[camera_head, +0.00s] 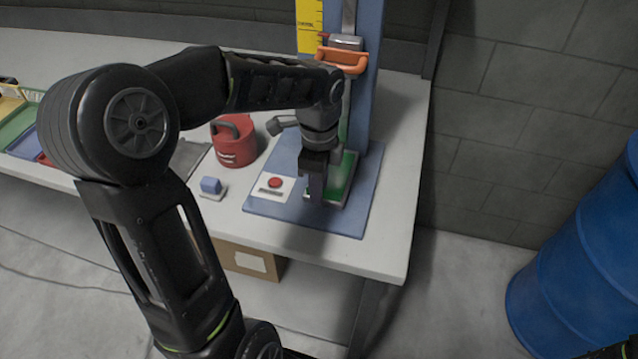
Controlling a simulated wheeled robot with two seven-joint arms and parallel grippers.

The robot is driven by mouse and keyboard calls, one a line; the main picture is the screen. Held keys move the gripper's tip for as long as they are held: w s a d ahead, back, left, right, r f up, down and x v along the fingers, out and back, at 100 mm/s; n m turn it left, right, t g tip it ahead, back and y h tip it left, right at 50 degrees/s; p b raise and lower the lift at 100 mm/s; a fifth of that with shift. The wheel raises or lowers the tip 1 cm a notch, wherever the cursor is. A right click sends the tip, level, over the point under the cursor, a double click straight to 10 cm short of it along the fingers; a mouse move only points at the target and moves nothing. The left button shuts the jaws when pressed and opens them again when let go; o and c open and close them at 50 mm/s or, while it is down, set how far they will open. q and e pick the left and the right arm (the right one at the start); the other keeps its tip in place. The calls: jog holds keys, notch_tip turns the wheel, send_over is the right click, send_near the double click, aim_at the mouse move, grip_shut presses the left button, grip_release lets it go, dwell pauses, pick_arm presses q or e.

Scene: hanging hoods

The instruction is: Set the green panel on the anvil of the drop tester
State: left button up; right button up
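The drop tester (366,95) is a blue column on a blue base plate (335,222), with a yellow scale and an orange handle (342,59). A green panel (348,172) lies low at the foot of the column, where the anvil would be; the anvil itself is mostly hidden. My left gripper (314,194) points down at the panel's left edge and covers part of it. Its fingertips are dark and seen edge-on, so I cannot tell whether they hold the panel.
On the white table (385,250) stand a red weight with a handle (235,143) and a small blue block (211,186). A red button (275,183) sits on the base plate. Coloured panels (18,128) lie far left. A blue barrel (580,265) stands right.

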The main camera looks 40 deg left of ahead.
pick_arm(q)
notch_tip(320, 180, up, 8)
jog(key=shift+f, duration=0.1)
dwell(0.4)
